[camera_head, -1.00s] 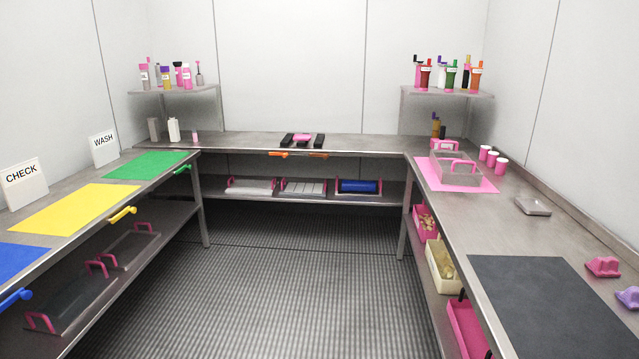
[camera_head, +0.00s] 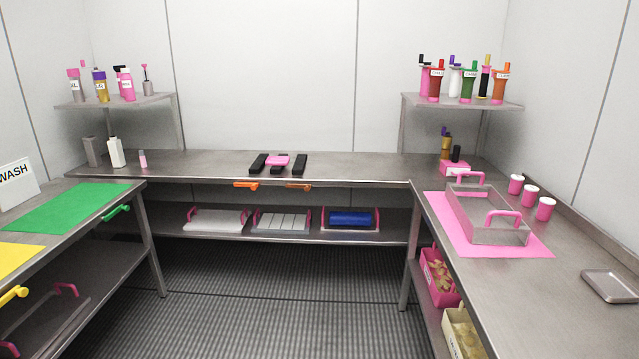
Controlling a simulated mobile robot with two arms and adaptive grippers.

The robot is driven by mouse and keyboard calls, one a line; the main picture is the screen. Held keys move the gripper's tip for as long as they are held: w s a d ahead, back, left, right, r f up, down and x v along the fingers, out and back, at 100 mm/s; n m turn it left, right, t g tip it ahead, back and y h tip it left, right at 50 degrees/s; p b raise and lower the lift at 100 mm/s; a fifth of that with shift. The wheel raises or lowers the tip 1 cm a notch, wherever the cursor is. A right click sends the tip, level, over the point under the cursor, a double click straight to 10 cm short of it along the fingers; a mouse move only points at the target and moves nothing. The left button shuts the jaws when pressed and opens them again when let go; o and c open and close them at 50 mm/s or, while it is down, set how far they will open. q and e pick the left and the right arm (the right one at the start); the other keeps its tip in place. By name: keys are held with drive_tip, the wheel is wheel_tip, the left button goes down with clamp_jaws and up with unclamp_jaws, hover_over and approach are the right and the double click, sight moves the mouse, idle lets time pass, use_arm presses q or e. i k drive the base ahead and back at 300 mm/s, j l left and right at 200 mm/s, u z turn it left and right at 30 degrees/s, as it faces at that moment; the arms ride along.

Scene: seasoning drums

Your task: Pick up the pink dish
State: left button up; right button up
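A small flat pink piece (camera_head: 278,160), which looks like the pink dish, sits at the middle of the back steel counter (camera_head: 360,166). It rests over the middle one of three black blocks (camera_head: 300,164), with one block on each side of it. It is too small in view to tell its exact shape. Neither of my grippers shows in the head view.
A grey box with pink handles (camera_head: 470,218) stands on a pink mat (camera_head: 535,247) on the right counter. Pink cups (camera_head: 530,196) stand behind it. Orange handles (camera_head: 246,185) hang at the back counter's front edge. The floor (camera_head: 270,300) between the counters is clear.

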sight(281, 161)
drive_tip(key=i, duration=1.8)
drive_tip(key=i+l, duration=0.1)
drive_tip(key=i, duration=1.65)
drive_tip(key=j+u, duration=0.05)
drive_tip(key=j, duration=0.05)
